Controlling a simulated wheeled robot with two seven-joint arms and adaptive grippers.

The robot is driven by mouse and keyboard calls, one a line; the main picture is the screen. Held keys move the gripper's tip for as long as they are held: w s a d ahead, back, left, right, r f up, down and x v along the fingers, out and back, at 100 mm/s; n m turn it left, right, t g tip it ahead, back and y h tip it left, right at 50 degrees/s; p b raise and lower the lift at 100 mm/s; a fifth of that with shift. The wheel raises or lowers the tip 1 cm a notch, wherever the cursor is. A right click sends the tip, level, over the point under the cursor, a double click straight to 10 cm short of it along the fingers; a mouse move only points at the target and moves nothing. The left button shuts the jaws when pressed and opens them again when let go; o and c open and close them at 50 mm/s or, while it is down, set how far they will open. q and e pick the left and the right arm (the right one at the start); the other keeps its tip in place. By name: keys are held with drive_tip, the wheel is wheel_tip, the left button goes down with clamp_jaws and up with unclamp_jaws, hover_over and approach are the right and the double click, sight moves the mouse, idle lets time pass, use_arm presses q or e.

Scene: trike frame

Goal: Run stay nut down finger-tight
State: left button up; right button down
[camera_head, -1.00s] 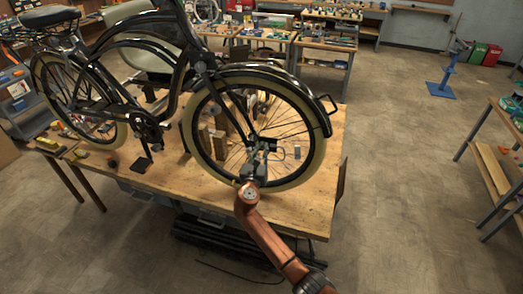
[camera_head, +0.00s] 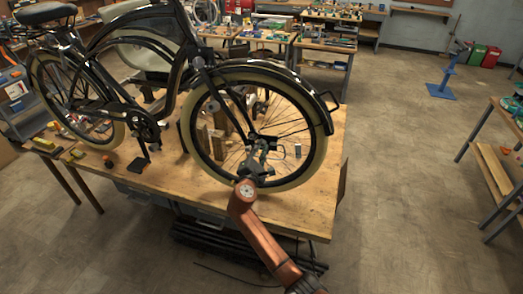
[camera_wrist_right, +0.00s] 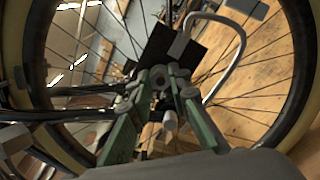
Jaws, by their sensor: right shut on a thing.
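The black bicycle's front wheel (camera_head: 187,130) stands at the front of the bench, with its cream tyre and hub facing me. My right gripper (camera_head: 259,148) is at the hub, on the near side of the wheel. In the right wrist view its fingers (camera_wrist_right: 162,86) with green sides converge on a small grey round part, which looks like the stay nut (camera_wrist_right: 159,77). The fingers are shut on it and hide part of it. A dark plate (camera_wrist_right: 185,48) and a bent grey rod (camera_wrist_right: 241,42) lie just behind the fingertips. The threads cannot be seen. My left gripper is out of view.
The wooden bench (camera_head: 310,212) carries the bicycle, and its front right corner is mostly clear. Wooden blocks (camera_head: 203,139) stand behind the wheel's spokes. Spokes and rim surround the fingers closely. A blue stand (camera_head: 441,89) is on the open floor at right.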

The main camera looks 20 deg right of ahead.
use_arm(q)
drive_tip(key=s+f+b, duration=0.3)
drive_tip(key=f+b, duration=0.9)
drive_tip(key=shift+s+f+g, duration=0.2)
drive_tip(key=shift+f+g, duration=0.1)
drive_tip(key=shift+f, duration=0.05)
use_arm(e)
drive_tip(key=shift+a+f+m+g+y, duration=0.15)
drive_tip(key=shift+m+y, duration=0.1)
drive_tip(key=shift+m, duration=4.55)
drive_tip(key=shift+d+f+m+g+y, duration=0.1)
drive_tip(key=shift+f+m+y, duration=0.1)
drive_tip(key=shift+m, duration=4.6)
drive_tip(key=shift+a+f+m+g+y, duration=0.15)
drive_tip(key=shift+m+y, duration=0.1)
drive_tip(key=shift+m, duration=4.55)
drive_tip(key=shift+d+r, duration=0.1)
drive_tip(key=c, duration=1.8)
unclamp_jaws()
drive_tip(key=shift+r, duration=0.15)
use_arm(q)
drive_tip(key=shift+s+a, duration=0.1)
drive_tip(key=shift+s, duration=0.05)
use_arm(e)
drive_tip(key=shift+r, duration=0.15)
